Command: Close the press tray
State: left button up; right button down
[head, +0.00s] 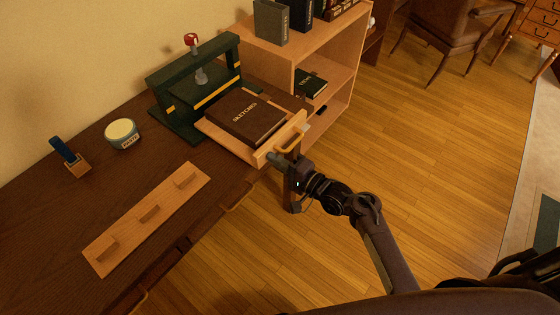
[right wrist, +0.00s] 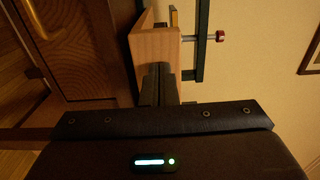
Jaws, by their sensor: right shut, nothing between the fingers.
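The press (head: 165,97) is a dark green frame with yellow stripes and a red knob (head: 191,40), standing at the back of the desk. Its light wood press tray (head: 225,141) is pulled out toward the front, with a brown book (head: 245,117) marked "SKETCHES" lying on it.
A round tin (head: 122,135) and a blue-handled tool in a wooden block (head: 78,168) stand left. A bookshelf (head: 325,60) stands right of the press. Floor right of the desk is open.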

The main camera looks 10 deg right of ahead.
aim_at(250, 147)
jog(key=b+x, duration=0.3)
jog(key=x, duration=0.7)
jog(key=shift+s, duration=0.1)
